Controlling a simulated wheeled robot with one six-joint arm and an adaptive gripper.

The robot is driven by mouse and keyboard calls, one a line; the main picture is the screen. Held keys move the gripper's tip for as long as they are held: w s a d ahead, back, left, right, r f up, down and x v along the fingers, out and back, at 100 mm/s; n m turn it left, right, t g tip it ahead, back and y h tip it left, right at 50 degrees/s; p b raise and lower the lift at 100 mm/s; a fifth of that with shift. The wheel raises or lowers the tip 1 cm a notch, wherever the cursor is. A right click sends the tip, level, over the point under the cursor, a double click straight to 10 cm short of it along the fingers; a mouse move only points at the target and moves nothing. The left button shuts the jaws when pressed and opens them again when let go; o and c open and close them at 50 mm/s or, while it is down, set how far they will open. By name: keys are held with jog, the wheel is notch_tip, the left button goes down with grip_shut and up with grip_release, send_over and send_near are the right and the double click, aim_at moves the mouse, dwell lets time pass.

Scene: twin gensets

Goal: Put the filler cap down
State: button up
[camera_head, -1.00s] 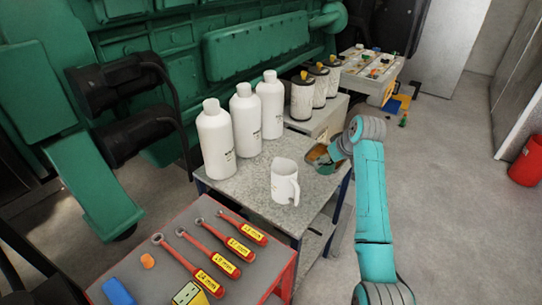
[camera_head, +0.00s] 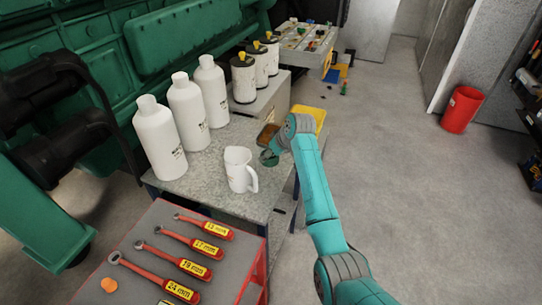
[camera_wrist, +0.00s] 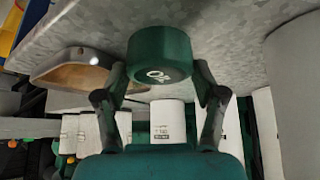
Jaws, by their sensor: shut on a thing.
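The filler cap is a dark green round cap (camera_wrist: 160,55) with pale lettering on its face, seen in the wrist view. My gripper (camera_wrist: 160,76) is shut on it, with a finger on each side. Beside the cap, to its left in that view, is a shallow dish (camera_wrist: 76,72) with a brown inside. In the head view the dish (camera_head: 268,134) stands near the right edge of the grey worktable (camera_head: 212,182), and my gripper (camera_head: 270,157) is just in front of it, low over the table. I cannot tell whether the cap touches the tabletop.
A white jug (camera_head: 239,170) stands close to the left of my gripper. Several white bottles (camera_head: 187,112) line the table's back left. Black-and-white filters (camera_head: 243,80) stand on a grey box behind. A red tool cart (camera_head: 208,228) with wrenches is in front. A yellow tray (camera_head: 316,114) lies behind my arm.

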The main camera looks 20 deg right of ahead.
jog(key=shift+f, duration=0.5)
jog(key=shift+f, duration=0.1)
jog(key=o, duration=1.3)
jog(key=shift+c, duration=0.2)
jog(key=v, duration=1.2)
jog(key=shift+d, duration=0.15)
